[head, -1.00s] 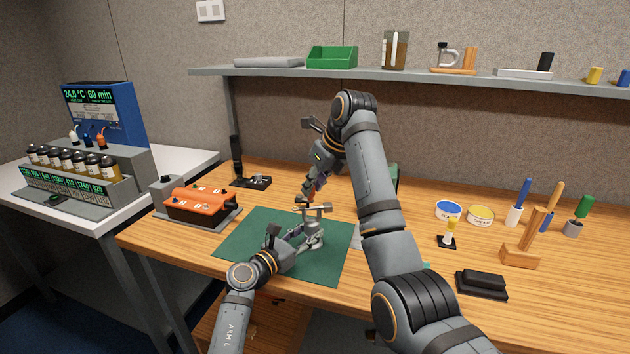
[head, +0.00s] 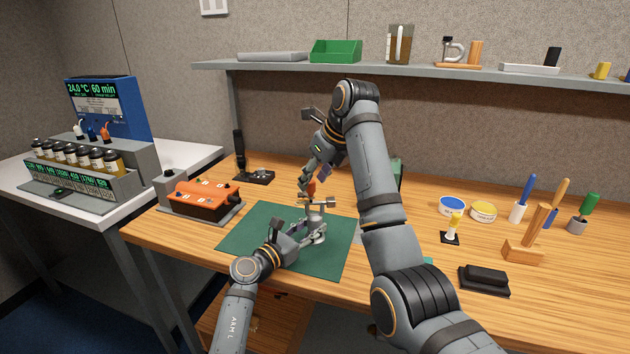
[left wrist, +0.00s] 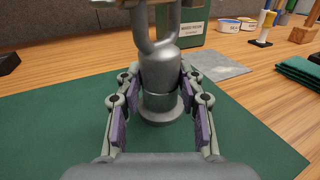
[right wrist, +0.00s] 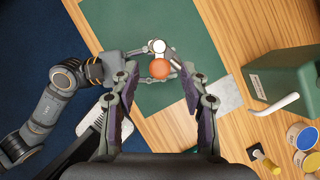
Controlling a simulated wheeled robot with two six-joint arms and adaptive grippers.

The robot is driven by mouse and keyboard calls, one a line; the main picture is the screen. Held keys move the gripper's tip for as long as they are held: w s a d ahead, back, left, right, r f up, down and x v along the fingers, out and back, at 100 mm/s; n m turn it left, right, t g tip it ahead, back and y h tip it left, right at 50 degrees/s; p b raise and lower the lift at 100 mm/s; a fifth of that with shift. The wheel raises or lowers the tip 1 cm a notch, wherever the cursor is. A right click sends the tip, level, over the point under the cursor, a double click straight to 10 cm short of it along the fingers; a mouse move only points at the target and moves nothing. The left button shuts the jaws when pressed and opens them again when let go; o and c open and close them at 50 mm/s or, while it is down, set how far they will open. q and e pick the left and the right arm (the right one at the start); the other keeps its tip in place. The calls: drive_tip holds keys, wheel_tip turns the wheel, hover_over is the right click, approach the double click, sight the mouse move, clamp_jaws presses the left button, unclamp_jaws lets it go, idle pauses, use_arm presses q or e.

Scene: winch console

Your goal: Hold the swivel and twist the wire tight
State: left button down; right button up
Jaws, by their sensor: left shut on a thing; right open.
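The grey metal swivel (head: 318,222) stands upright on the green mat (head: 250,228). My left gripper (left wrist: 160,98) is shut around the swivel's round body (left wrist: 160,72), with a purple-padded finger on each side. A small orange rounded knob (right wrist: 160,69) shows above the swivel, also in the head view (head: 311,188). My right gripper (right wrist: 160,78) points down over it and is open, with the knob between its spread fingers. I cannot tell whether either finger touches it. The wire cannot be made out clearly.
An orange box (head: 203,199) sits on the left of the wooden bench, with a black stand (head: 254,176) behind. A green container (right wrist: 285,75) stands right of the mat. Tins (head: 452,206), brushes and a black block (head: 484,279) are farther right. A shelf (head: 420,70) runs above.

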wheel_tip(320, 180, up, 5)
idle(0.5)
use_arm(q)
drive_tip(key=c, duration=0.8)
unclamp_jaws()
drive_tip(key=shift+o, duration=0.2)
